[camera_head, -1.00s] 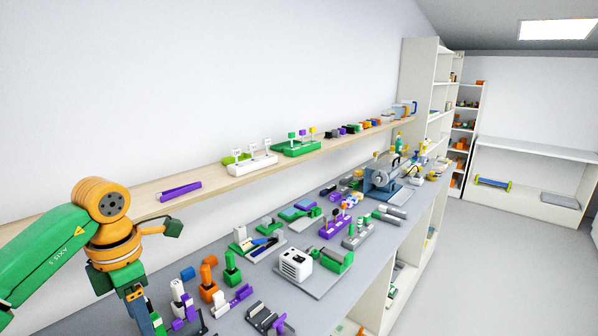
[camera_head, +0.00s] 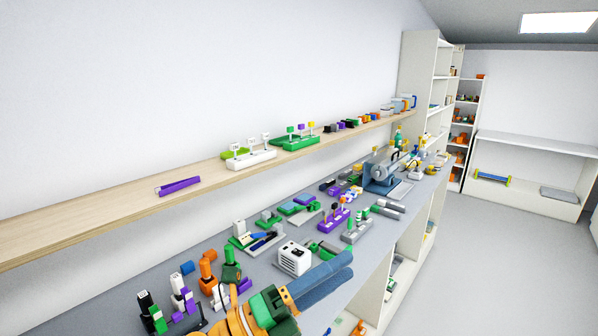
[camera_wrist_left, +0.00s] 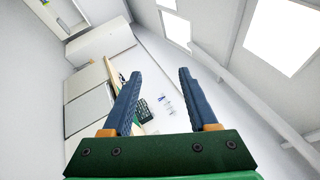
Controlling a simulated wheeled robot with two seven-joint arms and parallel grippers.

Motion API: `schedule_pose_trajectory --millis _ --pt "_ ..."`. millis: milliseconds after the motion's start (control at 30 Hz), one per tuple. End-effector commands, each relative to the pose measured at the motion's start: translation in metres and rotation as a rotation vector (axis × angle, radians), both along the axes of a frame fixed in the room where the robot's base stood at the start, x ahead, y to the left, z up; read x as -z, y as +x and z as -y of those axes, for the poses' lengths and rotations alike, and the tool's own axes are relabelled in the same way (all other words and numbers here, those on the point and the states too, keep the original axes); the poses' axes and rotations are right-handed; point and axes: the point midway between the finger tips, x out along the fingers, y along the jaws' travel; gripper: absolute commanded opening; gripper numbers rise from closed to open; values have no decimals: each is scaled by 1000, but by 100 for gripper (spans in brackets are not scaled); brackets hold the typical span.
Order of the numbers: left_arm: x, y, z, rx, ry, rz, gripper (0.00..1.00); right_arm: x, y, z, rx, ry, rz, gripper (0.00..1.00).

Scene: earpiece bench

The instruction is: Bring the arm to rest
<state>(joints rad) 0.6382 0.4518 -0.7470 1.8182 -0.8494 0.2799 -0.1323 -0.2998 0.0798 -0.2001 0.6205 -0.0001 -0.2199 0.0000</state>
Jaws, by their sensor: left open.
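My left gripper (camera_head: 345,265) reaches in from the bottom of the head view. Its orange and green wrist is low in the picture, and its blue fingers point right, in front of the bench. In the left wrist view the two blue fingers (camera_wrist_left: 158,76) stand apart with nothing between them. They point up towards the ceiling and far wall. The fingers cover part of the bench's front edge in the head view. My right gripper does not show.
The grey bench (camera_head: 225,248) carries many small parts, with a white block device (camera_head: 294,258) just behind the fingers. A wooden wall shelf (camera_head: 90,218) holds a purple piece (camera_head: 180,187) and racks. Open floor (camera_head: 490,270) lies to the right.

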Motion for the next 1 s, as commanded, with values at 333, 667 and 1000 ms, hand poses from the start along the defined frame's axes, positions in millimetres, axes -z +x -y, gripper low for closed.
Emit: schedule_pose_trajectory --millis 333,667,1000 --pt "214 -7 -191 -935 -855 -1391 59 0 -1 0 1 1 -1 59" --pt "317 -153 -219 -1359 -895 -2005 59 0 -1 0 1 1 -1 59" --pt "439 -193 -218 -1504 -831 -2190 59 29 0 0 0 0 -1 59"
